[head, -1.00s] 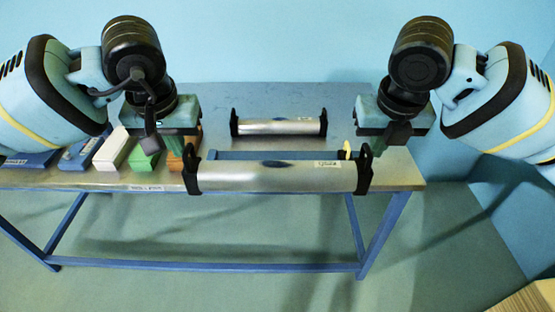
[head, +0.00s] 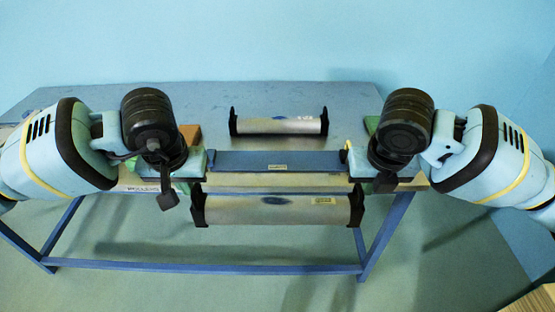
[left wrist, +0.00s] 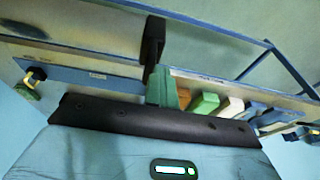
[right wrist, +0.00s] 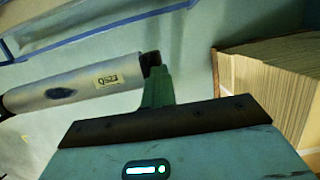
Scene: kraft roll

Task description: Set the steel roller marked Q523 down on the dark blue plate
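The steel roller marked Q523 (head: 275,211) hangs level in front of the table's near edge, over the floor. Its yellow Q523 label shows in the right wrist view (right wrist: 107,82). My left gripper (head: 193,182) is shut on the roller's left black end bracket, which also shows in the left wrist view (left wrist: 153,42). My right gripper (head: 362,184) is shut on the right black end bracket (right wrist: 151,62). The fingertips are partly hidden. The dark blue plate (head: 270,160) lies bare on the table near the front edge, beyond the held roller.
A second steel roller (head: 278,125) stands on the table (head: 240,95) behind the plate. Brown (left wrist: 184,94), green (left wrist: 203,104) and white blocks lie left of the plate. A cardboard stack (right wrist: 275,85) stands at right.

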